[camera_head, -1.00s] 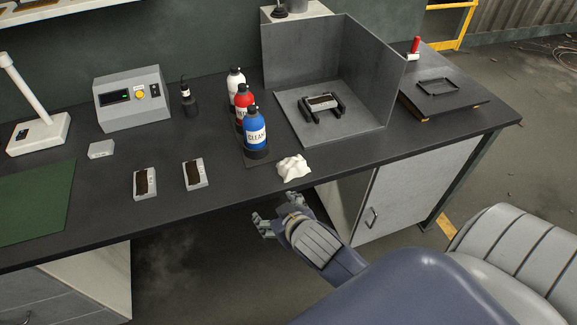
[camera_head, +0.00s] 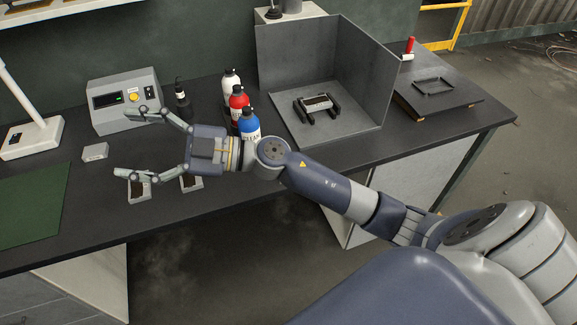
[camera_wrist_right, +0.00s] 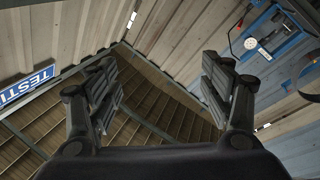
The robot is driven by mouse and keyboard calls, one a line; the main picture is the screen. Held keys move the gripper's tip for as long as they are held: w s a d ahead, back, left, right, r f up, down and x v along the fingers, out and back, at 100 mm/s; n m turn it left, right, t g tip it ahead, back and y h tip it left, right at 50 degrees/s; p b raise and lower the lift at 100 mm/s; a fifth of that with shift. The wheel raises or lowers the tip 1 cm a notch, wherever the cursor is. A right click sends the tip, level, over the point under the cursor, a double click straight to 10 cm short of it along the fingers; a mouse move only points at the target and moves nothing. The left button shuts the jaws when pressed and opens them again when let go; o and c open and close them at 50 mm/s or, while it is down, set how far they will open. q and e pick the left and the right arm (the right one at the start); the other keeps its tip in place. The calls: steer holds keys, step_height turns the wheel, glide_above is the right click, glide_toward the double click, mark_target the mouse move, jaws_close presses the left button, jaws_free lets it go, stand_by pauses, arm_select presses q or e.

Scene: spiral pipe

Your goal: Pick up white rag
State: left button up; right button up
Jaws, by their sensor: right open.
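The white rag is not visible in the head view; my right forearm covers the part of the bench front where it lay. My right gripper (camera_head: 128,143) is open, held above the bench with its fingers spread toward the left. In the right wrist view the open fingers (camera_wrist_right: 158,75) have nothing between them. My left gripper is not in view.
White, red (camera_head: 238,101) and blue bottles (camera_head: 250,123) stand close behind my right wrist. A grey control box (camera_head: 124,100) and a small black bottle (camera_head: 182,97) are at the back. Small devices lie beneath the gripper. A walled grey booth (camera_head: 365,75) is at the right.

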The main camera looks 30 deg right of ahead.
steer(key=d+f+n+g+h, duration=0.2)
steer(key=d+f+g+h, duration=0.15)
steer(key=f, duration=0.25)
steer(key=d+f+n+g+h, duration=0.2)
steer(key=f+g+h, duration=0.2)
steer(key=f+g, duration=0.15)
steer(key=d+m+h, duration=0.2)
steer(key=d+h, duration=0.1)
steer(key=d, duration=0.5)
steer(key=d+f+m+h, duration=0.1)
steer(key=d+h, duration=0.3)
steer(key=d, duration=0.5)
steer(key=d+f+m+g+h, duration=0.1)
steer(key=d+m+h, duration=0.2)
steer(key=d, duration=0.5)
steer(key=shift+d+m+h, duration=0.35)
steer(key=shift+d+m, duration=0.05)
step_height(320, 180, down, 5)
steer(key=shift+w+r+p, duration=0.1)
steer(key=shift+r+p, duration=0.1)
steer(key=shift+p, duration=0.2)
steer(key=shift+s+a+f+p, duration=0.2)
steer(key=shift+f+p, duration=0.15)
steer(key=shift+f, duration=0.25)
steer(key=f, duration=0.2)
steer(key=f+p, duration=0.1)
steer(key=shift+s+f, duration=0.25)
steer(key=shift+f, duration=0.4)
steer(key=shift+w, duration=0.1)
